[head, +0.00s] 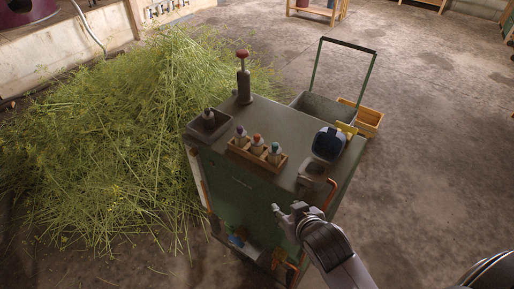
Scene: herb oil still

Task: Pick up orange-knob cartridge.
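A wooden rack (238,151) on top of the green cart (262,108) holds three small pale cartridges in a row. The middle one is the orange-knob cartridge (257,143), its knob looking orange-red. A purple-knob cartridge (241,136) stands to its left and a teal-knob cartridge (275,153) to its right. My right gripper (287,207) is in front of the cart's near side, below and apart from the rack in the picture. Its fingers look spread, with nothing between them. My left gripper is out of view.
A blue-and-white device (328,144) sits at the right. A large herb heap (110,140) lies left; the floor right is mostly clear.

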